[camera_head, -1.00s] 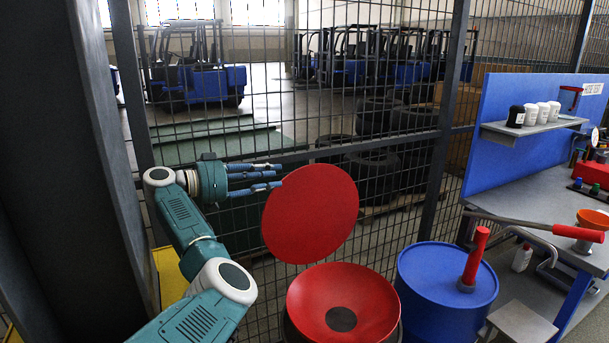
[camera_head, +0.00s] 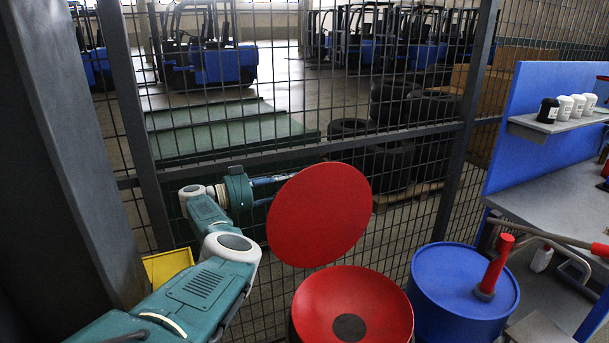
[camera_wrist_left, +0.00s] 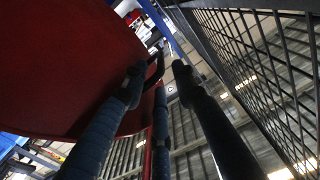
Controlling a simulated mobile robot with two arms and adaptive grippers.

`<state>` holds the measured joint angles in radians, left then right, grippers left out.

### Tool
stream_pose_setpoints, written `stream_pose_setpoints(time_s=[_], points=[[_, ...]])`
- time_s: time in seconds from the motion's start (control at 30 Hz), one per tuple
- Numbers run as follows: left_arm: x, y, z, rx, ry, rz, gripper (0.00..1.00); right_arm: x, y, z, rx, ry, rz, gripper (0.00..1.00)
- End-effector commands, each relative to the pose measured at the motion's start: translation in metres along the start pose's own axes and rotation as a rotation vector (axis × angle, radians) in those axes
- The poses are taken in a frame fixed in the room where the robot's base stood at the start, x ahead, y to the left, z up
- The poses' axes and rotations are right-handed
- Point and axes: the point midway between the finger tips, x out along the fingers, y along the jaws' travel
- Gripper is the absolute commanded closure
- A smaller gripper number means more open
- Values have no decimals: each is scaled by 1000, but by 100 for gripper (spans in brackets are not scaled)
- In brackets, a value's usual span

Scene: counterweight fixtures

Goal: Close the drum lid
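The round red drum lid (camera_head: 320,215) stands raised, nearly upright, behind a drum topped by a red funnel (camera_head: 350,305) with a dark centre hole. My left gripper (camera_head: 268,190) reaches in from the left behind the lid, and its fingertips are hidden there. In the left wrist view, the lid (camera_wrist_left: 65,70) fills the upper left. My right gripper is not in view.
A wire mesh fence (camera_head: 400,200) runs close behind the lid and my left arm. A blue drum (camera_head: 462,295) with a red handle stands right of the funnel. A workbench (camera_head: 555,195) is at the right, and a grey column (camera_head: 70,150) at the left.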

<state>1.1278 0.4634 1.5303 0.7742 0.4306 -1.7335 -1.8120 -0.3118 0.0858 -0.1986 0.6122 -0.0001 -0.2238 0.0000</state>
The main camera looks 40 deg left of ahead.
Motion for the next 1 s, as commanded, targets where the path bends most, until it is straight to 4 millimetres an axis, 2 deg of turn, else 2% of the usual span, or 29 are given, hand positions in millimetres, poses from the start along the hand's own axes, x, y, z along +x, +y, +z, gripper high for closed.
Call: stream_pose_setpoints(time_s=[0.1, 0.23, 0.37, 0.6, 0.63, 0.77, 1.0], points=[[20, 0, -3, -1, 3, 3, 72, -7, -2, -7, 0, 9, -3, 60], [34, 0, -1, -1, 1, 1, 72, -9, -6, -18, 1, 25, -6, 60], [40, 0, 0, 0, 0, -1, 72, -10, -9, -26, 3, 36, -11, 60], [41, 0, 0, 0, 0, -1, 72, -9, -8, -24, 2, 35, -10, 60], [40, 0, 0, 0, 0, -1, 74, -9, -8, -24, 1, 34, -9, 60], [40, 0, 0, 0, -1, -1, 100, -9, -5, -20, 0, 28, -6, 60], [40, 0, 2, -1, -3, 0, 100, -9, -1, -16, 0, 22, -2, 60]])
